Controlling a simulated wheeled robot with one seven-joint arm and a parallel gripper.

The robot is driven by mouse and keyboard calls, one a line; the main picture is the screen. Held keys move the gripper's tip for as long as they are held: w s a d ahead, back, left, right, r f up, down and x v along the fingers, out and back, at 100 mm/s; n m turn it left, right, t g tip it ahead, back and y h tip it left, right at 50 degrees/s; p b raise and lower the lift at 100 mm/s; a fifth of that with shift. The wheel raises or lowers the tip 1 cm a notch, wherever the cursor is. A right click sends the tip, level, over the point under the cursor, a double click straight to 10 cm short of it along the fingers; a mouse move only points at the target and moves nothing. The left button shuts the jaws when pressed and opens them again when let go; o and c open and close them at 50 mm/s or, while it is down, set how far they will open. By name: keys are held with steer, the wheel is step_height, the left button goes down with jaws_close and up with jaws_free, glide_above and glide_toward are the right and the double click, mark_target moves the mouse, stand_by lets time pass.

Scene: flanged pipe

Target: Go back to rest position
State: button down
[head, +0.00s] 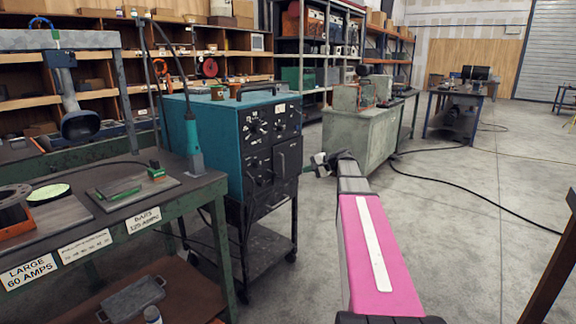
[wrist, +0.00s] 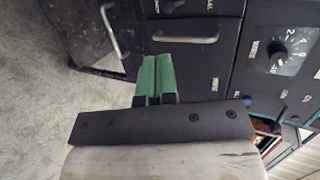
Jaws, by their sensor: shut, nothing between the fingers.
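My arm reaches forward from the bottom middle of the head view, with its pink and white link in front. My gripper (head: 311,170) is at its far end, close to the front of a teal and black machine (head: 213,125). In the wrist view the two green fingers of my gripper (wrist: 157,62) are together with nothing between them. They point at the machine's black front panel, which has pull handles and a dial. Whether the fingertips touch the panel cannot be told.
A green workbench (head: 185,201) with a dark round flange (head: 13,206) and small plates stands at the left. A grey-green cabinet (head: 352,145) stands beyond my gripper. A black cable (head: 470,196) crosses the floor. The concrete floor at the right is mostly free.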

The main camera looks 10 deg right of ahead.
steer(key=s+a+f+n+g+h, duration=0.2)
steer(key=s+a+f+h, duration=0.1)
steer(key=s+f, duration=0.6)
steer(key=s+a+f+n+g+h, duration=0.3)
steer(key=s+a+f, duration=0.1)
steer(key=s+f, duration=0.5)
steer(key=s+a+f+n+g+h, duration=0.2)
steer(key=s+a+f+h, duration=0.1)
steer(key=s+f, duration=0.6)
steer(key=s+h, duration=0.1)
steer(key=s, duration=0.1)
steer(key=shift+s+a+n, duration=0.25)
steer(key=shift+s+n, duration=0.05)
steer(key=shift+s, duration=0.1)
steer(key=c, duration=1.4)
jaws_free()
steer(key=shift+s+f, duration=0.15)
steer(key=shift+s, duration=0.05)
steer(key=shift+o, duration=0.8)
steer(key=shift+w, duration=0.3)
steer(key=m+t+y, duration=1)
steer(key=m+y, duration=0.4)
steer(key=m, duration=0.9)
glide_toward(275, 173)
steer(key=x, duration=0.7)
steer(key=f+x, duration=0.1)
steer(key=x, duration=0.2)
steer(key=shift+w, duration=0.35)
